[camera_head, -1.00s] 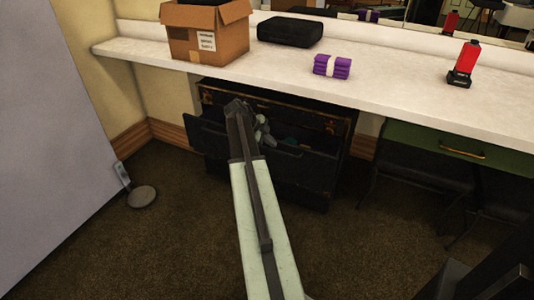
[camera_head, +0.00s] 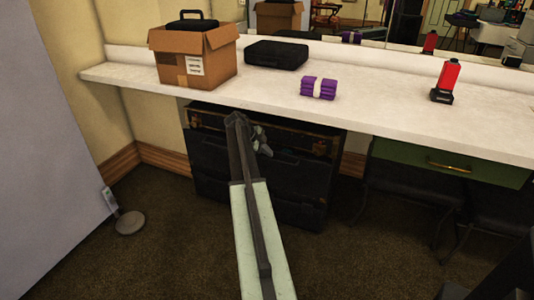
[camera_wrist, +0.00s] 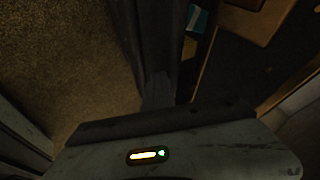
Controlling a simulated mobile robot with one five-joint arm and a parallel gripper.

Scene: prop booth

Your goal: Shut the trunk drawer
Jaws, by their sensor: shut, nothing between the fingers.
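The dark trunk (camera_head: 285,211) stands on the carpet under the white counter. Its drawer front (camera_head: 295,175) sits close to the trunk's body in the head view. The wrist view shows the dark drawer wall (camera_wrist: 155,30) with a narrow gap behind it, where teal and yellow contents (camera_wrist: 197,18) show. My gripper (camera_head: 262,143) is at the upper part of the drawer front, partly behind my arm. In the wrist view my gripper (camera_wrist: 158,90) is shut and empty against or very near the drawer wall; exact contact is unclear.
The counter (camera_head: 130,76) overhangs the trunk and holds a cardboard box (camera_head: 195,62), a black case (camera_head: 276,54), a purple bundle (camera_head: 318,88) and a red device (camera_head: 447,78). Dark chairs stand right. A round-based stand (camera_head: 130,222) is at left. Carpet in front is clear.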

